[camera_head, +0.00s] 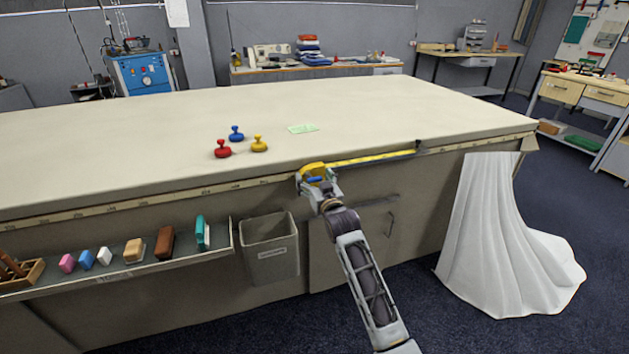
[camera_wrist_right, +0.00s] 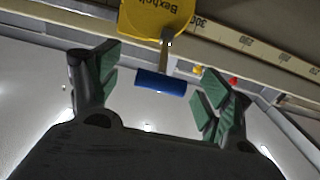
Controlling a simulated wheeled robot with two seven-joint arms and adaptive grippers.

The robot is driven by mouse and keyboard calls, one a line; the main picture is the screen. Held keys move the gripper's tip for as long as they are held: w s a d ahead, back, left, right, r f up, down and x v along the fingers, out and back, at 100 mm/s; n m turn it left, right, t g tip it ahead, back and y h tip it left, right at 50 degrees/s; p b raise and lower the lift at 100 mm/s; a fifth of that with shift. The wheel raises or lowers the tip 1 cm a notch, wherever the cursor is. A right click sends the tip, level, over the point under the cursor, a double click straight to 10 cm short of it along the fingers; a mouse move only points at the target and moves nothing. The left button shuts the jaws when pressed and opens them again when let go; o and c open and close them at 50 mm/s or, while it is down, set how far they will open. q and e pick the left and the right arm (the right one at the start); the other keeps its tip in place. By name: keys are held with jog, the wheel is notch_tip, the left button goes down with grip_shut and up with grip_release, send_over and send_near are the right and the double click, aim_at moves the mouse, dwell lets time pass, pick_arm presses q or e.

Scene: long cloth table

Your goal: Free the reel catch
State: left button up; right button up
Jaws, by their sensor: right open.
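The yellow tape reel (camera_head: 311,168) sits at the table's front edge, with its yellow tape (camera_head: 372,158) drawn out to the right along the edge. In the right wrist view the reel (camera_wrist_right: 157,16) is at the top, with part of a printed name. A blue catch (camera_wrist_right: 161,82) hangs from it on a short metal stem. My right gripper (camera_head: 317,182) is at the reel. In its wrist view the green-padded fingers of the gripper (camera_wrist_right: 163,88) are spread, one on each side of the blue catch, with gaps to both sides. My left gripper is not in view.
Red (camera_head: 222,149), blue (camera_head: 236,133) and yellow (camera_head: 259,144) knobbed weights stand on the table (camera_head: 380,110) near a green slip (camera_head: 303,128). A shelf (camera_head: 120,270) of small blocks and a grey bin (camera_head: 270,250) are at the left front. White cloth (camera_head: 500,240) hangs at right.

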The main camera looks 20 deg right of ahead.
jog(key=shift+c, duration=1.2)
jog(key=c, duration=1.2)
